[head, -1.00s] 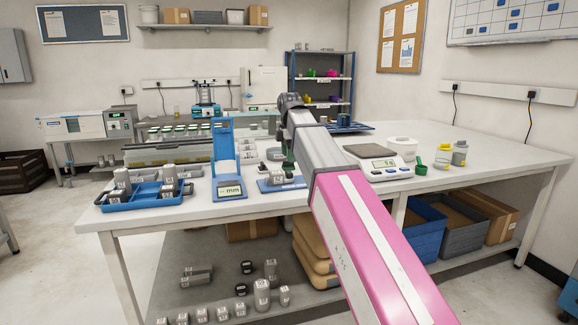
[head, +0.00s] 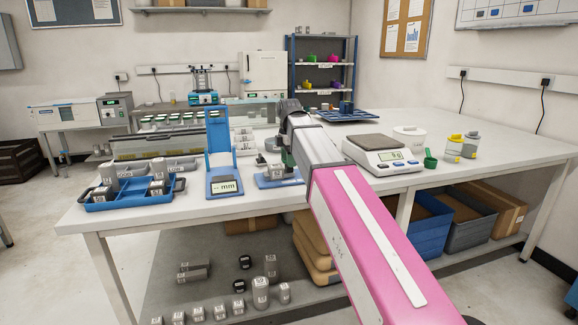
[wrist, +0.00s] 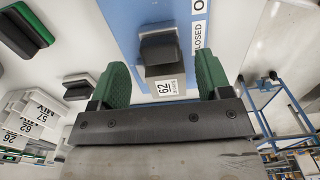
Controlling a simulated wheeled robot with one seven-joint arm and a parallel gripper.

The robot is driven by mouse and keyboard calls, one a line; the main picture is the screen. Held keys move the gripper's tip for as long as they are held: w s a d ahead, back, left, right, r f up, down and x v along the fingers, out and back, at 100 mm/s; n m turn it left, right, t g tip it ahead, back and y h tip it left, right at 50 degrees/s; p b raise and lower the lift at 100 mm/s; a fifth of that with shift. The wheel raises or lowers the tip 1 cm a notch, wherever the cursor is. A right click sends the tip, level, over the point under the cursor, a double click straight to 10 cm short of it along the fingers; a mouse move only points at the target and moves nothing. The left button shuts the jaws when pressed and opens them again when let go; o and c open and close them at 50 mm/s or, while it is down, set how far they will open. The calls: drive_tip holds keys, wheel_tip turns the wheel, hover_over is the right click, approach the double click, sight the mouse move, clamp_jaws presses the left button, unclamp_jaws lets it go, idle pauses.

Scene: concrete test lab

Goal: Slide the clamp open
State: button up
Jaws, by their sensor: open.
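The clamp is a blue plate (wrist: 125,20) with a dark grey sliding block (wrist: 160,47) on it. A grey piece labelled 62 (wrist: 165,88) sits beside the block. Lettering on the plate's right edge reads CLOSED, with an O farther up. My gripper (wrist: 163,78) is open, its two green fingers on either side of the labelled piece and short of the dark block; I cannot tell whether they touch anything. In the head view the blue plate (head: 277,182) lies on the bench, partly hidden by my gripper (head: 288,160).
On the bench (head: 330,196), a blue upright stand with a mm display (head: 225,187) is left of the clamp. Farther left is a blue tray (head: 122,204) of grey weights. A balance (head: 383,158) stands to the right. Bare bench lies in front of the clamp.

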drive_tip(key=shift+f, duration=1.45)
drive_tip(key=c, duration=1.3)
drive_tip(key=shift+w+d, duration=0.25)
drive_tip(key=shift+d, duration=0.6)
drive_tip(key=shift+w+d, duration=0.2)
drive_tip(key=shift+d, duration=0.65)
drive_tip(key=o, duration=1.3)
drive_tip(key=shift+d, duration=0.15)
